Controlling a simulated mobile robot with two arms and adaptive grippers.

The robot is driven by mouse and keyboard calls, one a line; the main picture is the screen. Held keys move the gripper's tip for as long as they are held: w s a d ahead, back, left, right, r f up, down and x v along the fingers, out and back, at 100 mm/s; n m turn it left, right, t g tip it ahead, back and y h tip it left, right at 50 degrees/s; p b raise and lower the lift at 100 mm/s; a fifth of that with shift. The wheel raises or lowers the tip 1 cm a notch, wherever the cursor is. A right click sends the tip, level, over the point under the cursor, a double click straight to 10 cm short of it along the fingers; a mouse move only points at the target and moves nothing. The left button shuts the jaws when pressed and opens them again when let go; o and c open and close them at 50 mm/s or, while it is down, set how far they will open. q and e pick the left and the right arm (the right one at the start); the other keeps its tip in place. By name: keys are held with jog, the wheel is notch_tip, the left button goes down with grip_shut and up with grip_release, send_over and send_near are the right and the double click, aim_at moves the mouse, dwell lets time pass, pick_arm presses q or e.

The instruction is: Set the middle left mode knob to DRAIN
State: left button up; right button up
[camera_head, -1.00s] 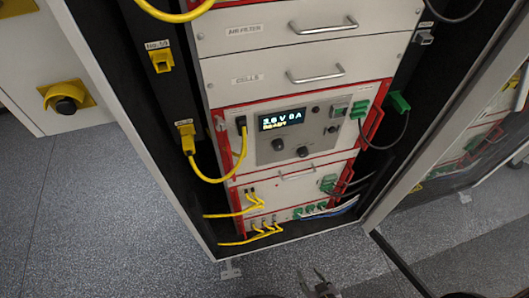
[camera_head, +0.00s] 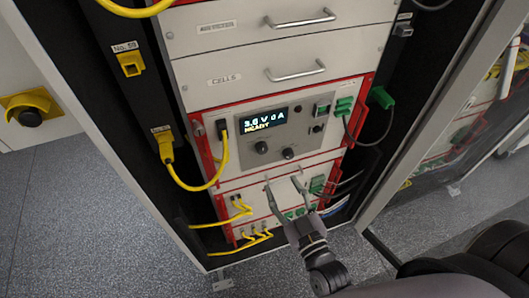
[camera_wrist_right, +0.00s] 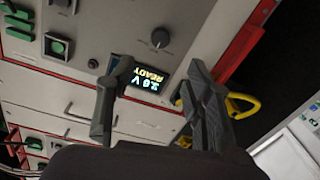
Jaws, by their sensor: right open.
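Below the display sit two dark round knobs, the left knob (camera_head: 262,147) and the right knob (camera_head: 288,153). Their mode labels are too small to read. My right gripper (camera_head: 284,187) is open and empty, in front of the rack just below the knobs and apart from them. In the right wrist view its spread fingers (camera_wrist_right: 159,68) frame the upside-down display (camera_wrist_right: 150,78), and one dark knob (camera_wrist_right: 160,38) shows beyond it. My left gripper is not in view.
Yellow cables (camera_head: 213,180) hang left of the panel; green connectors (camera_head: 344,106) and a dark cable are at its right. Red handles flank the unit. Drawers (camera_head: 255,70) are above. The cabinet's frame post (camera_head: 420,115) stands at right. Grey floor lies in front.

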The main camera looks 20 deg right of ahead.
aim_at(263, 151)
jog(key=w, duration=0.4)
jog(key=w+p, duration=0.1)
jog(key=w, duration=0.3)
jog(key=w+a, duration=0.1)
jog(key=w, duration=0.3)
jog(key=shift+c, duration=0.6)
grip_shut()
jog(key=shift+m+p, duration=0.3)
jog(key=m, duration=0.2)
jog(key=shift+m+p, duration=0.3)
jog(key=shift+m, duration=0.1)
jog(key=shift+f+m, duration=0.1)
jog(key=shift+m, duration=2.2)
